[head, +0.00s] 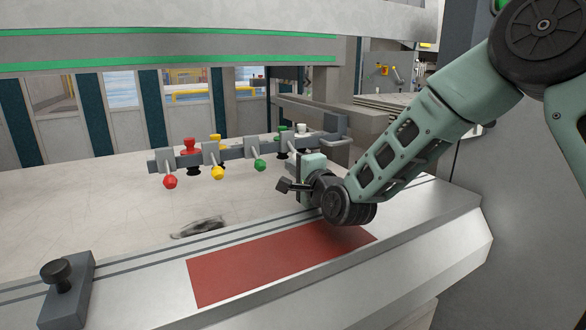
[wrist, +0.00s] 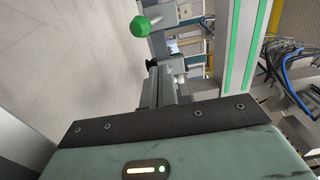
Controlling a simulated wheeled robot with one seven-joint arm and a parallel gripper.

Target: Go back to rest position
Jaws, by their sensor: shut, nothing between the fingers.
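My arm reaches in from the upper right in the head view. My gripper (head: 286,186) is just above the metal bench, close to the right part of the clamp bar (head: 235,152). Its fingers are shut with nothing held. In the wrist view the gripper's body fills the bottom, and its fingers are not clearly seen. The bar carries levers with a red knob (head: 170,182), a yellow knob (head: 217,173) and a green knob (head: 260,165). The green knob also shows in the wrist view (wrist: 140,26), apart from the gripper.
A red panel (head: 270,264) lies flat on the sloped metal front ledge (head: 440,220), below my gripper. A dark knobbed block (head: 68,290) stands at the front left. A large beam (head: 170,48) with green stripes spans above. The pale table at left is mostly clear.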

